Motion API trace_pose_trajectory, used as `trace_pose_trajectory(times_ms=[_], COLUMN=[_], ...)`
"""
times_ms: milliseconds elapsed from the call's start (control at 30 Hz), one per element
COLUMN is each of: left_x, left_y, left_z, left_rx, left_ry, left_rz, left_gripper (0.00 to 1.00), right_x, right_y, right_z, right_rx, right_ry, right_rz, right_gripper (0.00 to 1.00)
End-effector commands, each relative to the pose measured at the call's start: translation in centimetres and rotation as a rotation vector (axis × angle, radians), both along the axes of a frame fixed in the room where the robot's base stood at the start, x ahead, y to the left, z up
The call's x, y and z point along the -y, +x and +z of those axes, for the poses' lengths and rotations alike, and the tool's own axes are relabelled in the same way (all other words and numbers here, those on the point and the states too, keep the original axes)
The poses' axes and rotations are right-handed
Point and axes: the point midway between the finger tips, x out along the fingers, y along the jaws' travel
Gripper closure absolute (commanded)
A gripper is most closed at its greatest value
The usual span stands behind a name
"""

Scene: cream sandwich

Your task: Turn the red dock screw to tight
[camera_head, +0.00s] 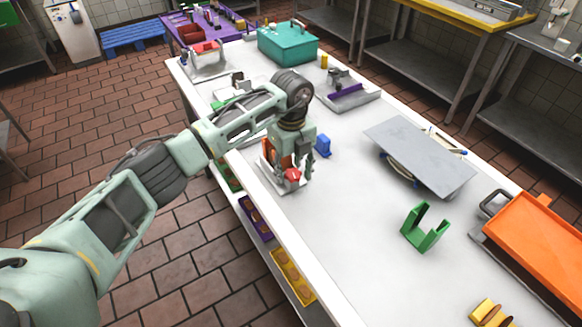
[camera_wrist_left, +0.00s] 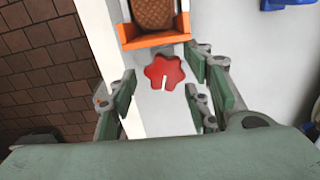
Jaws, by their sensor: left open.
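The red dock screw (camera_head: 291,175) is a lobed red knob near the left edge of the white table. In the left wrist view the red screw (camera_wrist_left: 164,72) shows from above, with a pale slot at its lower side. It stands just below an orange holder (camera_wrist_left: 154,39) with a brown piece in it. My left gripper (camera_head: 303,172) points down close to the screw. In the left wrist view its fingers (camera_wrist_left: 162,98) are apart, with the screw a little beyond and between them. I cannot tell whether they touch it. My right gripper is not in view.
A blue block (camera_head: 323,146) stands right of the gripper. A grey board (camera_head: 420,155), a green bracket (camera_head: 425,228) and an orange tray (camera_head: 540,245) are farther right. A teal box (camera_head: 287,43) is at the back. The table's middle is mostly clear.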

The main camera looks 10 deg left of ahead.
Motion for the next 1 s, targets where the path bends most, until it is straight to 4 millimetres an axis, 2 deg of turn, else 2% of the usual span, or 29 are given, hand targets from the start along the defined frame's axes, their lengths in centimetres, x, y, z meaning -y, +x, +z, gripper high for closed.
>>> trace_pose_trajectory(times_ms=[100, 567, 1000], left_x=[-0.01, -0.12, -0.25], left_y=[0.01, -0.05, -0.10], left_z=[0.00, 0.00, -0.06], left_rx=[0.000, -0.002, -0.005], left_ry=[0.000, 0.002, 0.005], left_rz=[0.000, 0.001, -0.007], left_gripper=[0.56, 0.95, 0.95], right_x=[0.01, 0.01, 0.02], right_y=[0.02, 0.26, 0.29], right_z=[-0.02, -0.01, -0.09], right_rx=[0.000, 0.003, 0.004], right_ry=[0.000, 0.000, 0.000], right_rz=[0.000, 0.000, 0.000], right_gripper=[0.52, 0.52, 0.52])
